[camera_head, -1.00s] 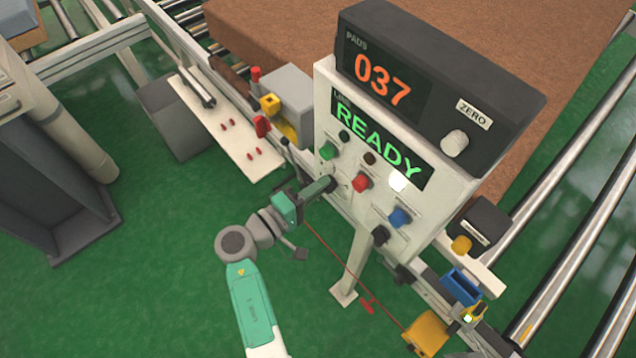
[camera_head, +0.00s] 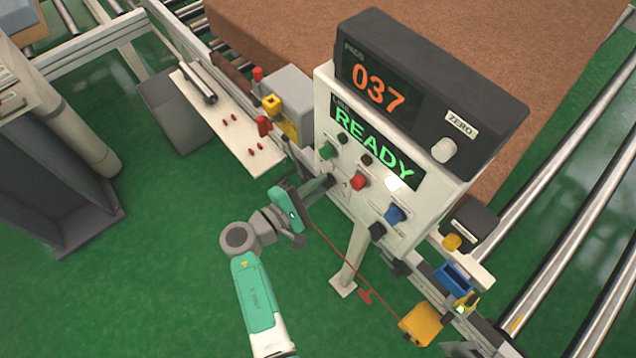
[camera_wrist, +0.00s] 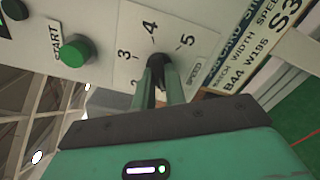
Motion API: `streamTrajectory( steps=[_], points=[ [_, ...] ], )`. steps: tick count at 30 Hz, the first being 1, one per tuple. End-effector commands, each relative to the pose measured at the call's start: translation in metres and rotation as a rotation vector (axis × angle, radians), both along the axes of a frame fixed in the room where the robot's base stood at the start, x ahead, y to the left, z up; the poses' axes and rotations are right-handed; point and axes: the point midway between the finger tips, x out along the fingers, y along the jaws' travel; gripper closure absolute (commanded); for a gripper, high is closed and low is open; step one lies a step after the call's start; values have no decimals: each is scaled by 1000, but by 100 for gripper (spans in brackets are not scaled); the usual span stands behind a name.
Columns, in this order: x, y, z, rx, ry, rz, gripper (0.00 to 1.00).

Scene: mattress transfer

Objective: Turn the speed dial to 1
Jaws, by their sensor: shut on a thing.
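The speed dial is a dark knob (camera_wrist: 156,64) on the white panel, with a scale reading 3, 4 and 5 around it in the wrist view. A digit left of the fingers, lower on the scale, is partly cut off. My gripper (camera_wrist: 160,80) is shut on the dial, a finger on either side of it. The fingers hide much of the knob and the low end of the scale, so I cannot tell which number it points to. In the head view my gripper (camera_head: 318,190) reaches the lower left of the control panel (camera_head: 350,205).
A green START button (camera_wrist: 76,52) sits close left of the dial. Red (camera_head: 359,181) and blue (camera_head: 393,214) buttons are on the same panel. A brown mattress (camera_head: 270,40) lies behind on rollers.

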Motion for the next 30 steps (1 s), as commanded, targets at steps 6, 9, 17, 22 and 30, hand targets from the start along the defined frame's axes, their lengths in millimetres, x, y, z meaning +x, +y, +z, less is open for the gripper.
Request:
streamTrajectory(
  steps=[6, 9, 17, 22, 30],
  points=[
    [0, 0, -1, -8, 9, 0, 100],
    [0, 0, -1, -8, 9, 0, 100],
    [0, 0, -1, -7, 8, 0, 68],
    [0, 0, 0, -7, 8, 0, 65],
    [-16, 19, -1, -7, 9, 3, 65]
  ],
)
